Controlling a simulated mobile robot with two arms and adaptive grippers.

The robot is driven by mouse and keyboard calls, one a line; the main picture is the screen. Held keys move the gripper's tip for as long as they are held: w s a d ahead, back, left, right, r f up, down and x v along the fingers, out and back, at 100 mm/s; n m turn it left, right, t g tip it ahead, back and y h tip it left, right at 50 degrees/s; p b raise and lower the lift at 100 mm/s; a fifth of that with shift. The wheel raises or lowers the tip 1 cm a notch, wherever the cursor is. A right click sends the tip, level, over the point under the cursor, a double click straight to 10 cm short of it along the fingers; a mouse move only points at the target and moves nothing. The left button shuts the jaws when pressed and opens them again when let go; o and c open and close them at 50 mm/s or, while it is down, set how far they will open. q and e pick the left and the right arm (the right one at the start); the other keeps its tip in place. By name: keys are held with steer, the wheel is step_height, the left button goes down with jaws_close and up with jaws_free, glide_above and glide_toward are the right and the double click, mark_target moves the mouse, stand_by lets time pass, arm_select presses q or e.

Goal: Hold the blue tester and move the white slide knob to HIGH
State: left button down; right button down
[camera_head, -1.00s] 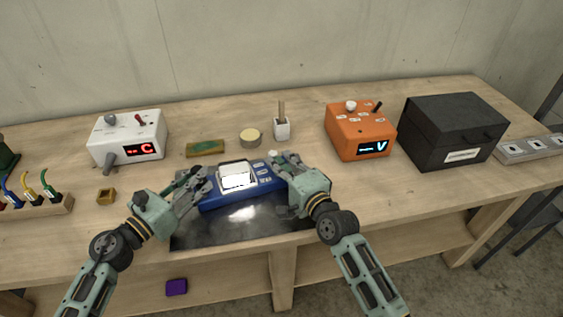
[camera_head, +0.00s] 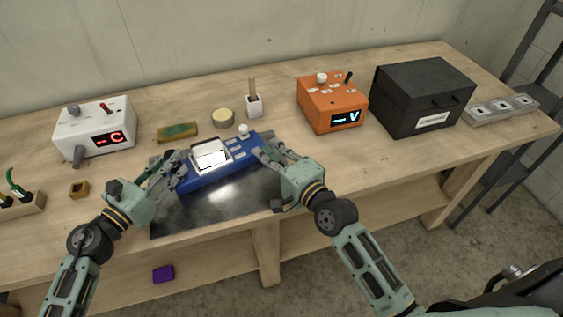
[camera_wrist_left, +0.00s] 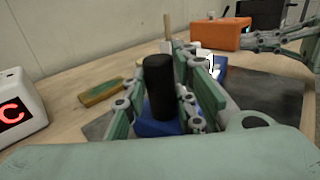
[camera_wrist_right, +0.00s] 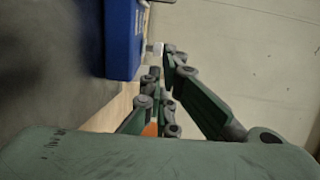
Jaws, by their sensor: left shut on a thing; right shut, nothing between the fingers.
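The blue tester (camera_head: 226,170) lies on the dark mat, tilted in the head view, with a bright white screen and several pale labels. Its white slide knob (camera_head: 243,130) stands near the far right corner; the setting cannot be read. My left gripper (camera_head: 172,166) is at the tester's left end; the left wrist view shows its fingers around a black upright grip (camera_wrist_left: 160,88) above the blue body. My right gripper (camera_head: 264,149) is shut and empty at the right end. In the right wrist view its fingertips are close to the knob (camera_wrist_right: 156,49); contact cannot be told.
The dark mat (camera_head: 215,211) lies at the table's front edge. Behind stand a white box (camera_head: 95,128), a green-topped block (camera_head: 178,131), a round tin (camera_head: 222,118) and a white holder (camera_head: 254,106). An orange box (camera_head: 331,104) and black case (camera_head: 420,98) stand right.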

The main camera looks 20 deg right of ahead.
steer(key=v, duration=0.5)
steer(key=shift+s+d+r, duration=0.1)
steer(key=shift+s, duration=0.3)
arm_select(q)
steer(key=c, duration=1.4)
jaws_free()
steer(key=shift+o, duration=0.2)
